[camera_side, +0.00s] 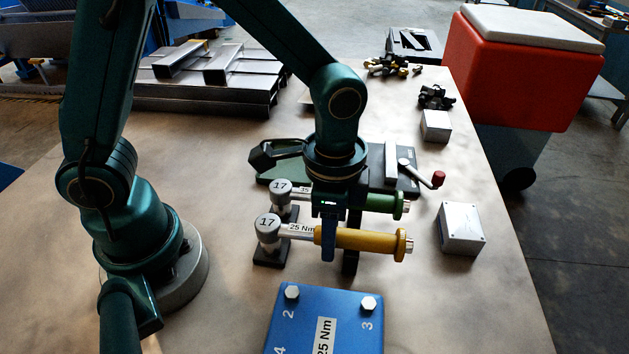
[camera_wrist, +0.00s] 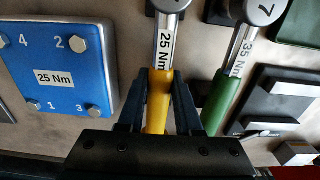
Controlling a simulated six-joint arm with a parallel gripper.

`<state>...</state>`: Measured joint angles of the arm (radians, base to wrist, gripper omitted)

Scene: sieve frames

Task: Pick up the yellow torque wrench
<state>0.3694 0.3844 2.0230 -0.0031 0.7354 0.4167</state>
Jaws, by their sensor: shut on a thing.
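The yellow torque wrench (camera_side: 362,239) has a yellow handle, a silver shaft marked 25 Nm and a grey round head marked 17. Its head sits over a small dark stand on the table. My gripper (camera_side: 338,250) points down with its jaws on either side of the yellow handle, near the shaft end. In the wrist view my gripper (camera_wrist: 158,105) is shut on the yellow handle (camera_wrist: 157,97). A green-handled wrench (camera_side: 385,203) marked 17 lies just behind it, and in the wrist view this green wrench (camera_wrist: 224,85) reads 35 Nm. My gripper hides part of both handles in the side view.
A blue block (camera_side: 325,310) with bolts and a 25 Nm label stands in front. Grey boxes (camera_side: 462,228) and a red-knobbed crank (camera_side: 425,176) lie to the right. A red bin (camera_side: 525,75) is beyond the table edge. The table's right front is clear.

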